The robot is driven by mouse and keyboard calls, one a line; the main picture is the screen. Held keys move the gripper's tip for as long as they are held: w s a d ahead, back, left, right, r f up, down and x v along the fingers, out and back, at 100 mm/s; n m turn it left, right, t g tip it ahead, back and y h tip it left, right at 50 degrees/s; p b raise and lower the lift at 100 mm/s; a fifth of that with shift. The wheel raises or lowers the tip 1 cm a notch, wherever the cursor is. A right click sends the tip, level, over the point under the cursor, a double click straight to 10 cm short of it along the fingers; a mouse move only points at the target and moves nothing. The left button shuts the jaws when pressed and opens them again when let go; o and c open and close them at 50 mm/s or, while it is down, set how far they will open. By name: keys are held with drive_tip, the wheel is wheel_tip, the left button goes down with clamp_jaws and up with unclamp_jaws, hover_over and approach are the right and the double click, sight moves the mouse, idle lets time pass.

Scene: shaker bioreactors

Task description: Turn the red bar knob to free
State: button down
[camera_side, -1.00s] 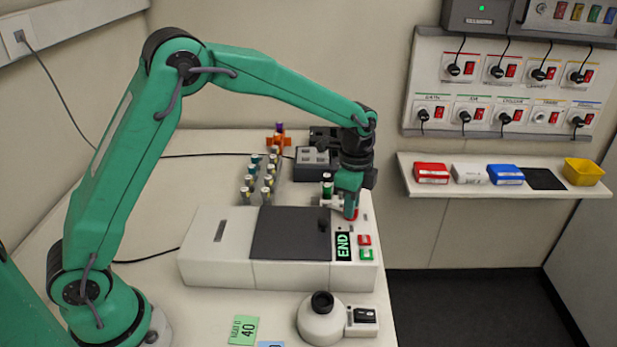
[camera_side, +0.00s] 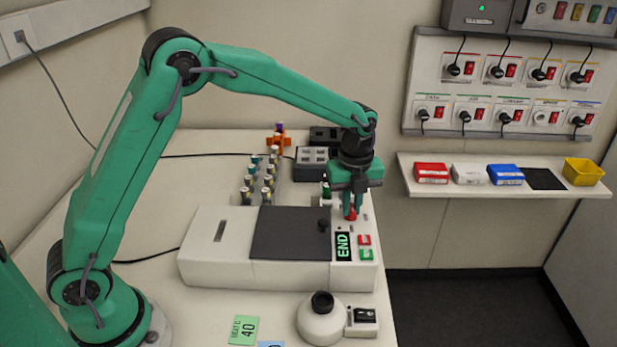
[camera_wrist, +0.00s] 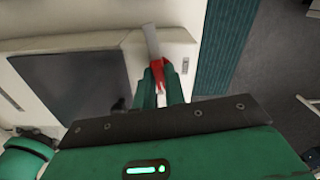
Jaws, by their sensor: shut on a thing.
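The red bar knob (camera_side: 350,214) is on the right end of the white shaker machine's (camera_side: 215,265) top, behind its lit END display (camera_side: 343,246). My gripper (camera_side: 350,206) points down over the knob and is shut on it, one finger on each side. In the wrist view, red parts of the knob (camera_wrist: 160,70) show between my two green fingers (camera_wrist: 160,84). The fingers hide much of the knob, and I cannot read any marking around it.
A dark lid (camera_side: 290,232) with a black knob is left of the display. Red (camera_side: 364,240) and green (camera_side: 365,254) buttons are right of it. Capped vials (camera_side: 268,180) stand behind the machine. A round white device (camera_side: 322,318) is in front. Open floor lies right of the bench.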

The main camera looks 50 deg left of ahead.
drive_tip(key=shift+r+m, duration=0.1)
drive_tip(key=shift+m, duration=1.1)
drive_tip(key=c, duration=1.5)
unclamp_jaws()
drive_tip(key=shift+o, duration=0.2)
wheel_tip(320, 180, up, 7)
drive_tip(key=shift+r, duration=0.4)
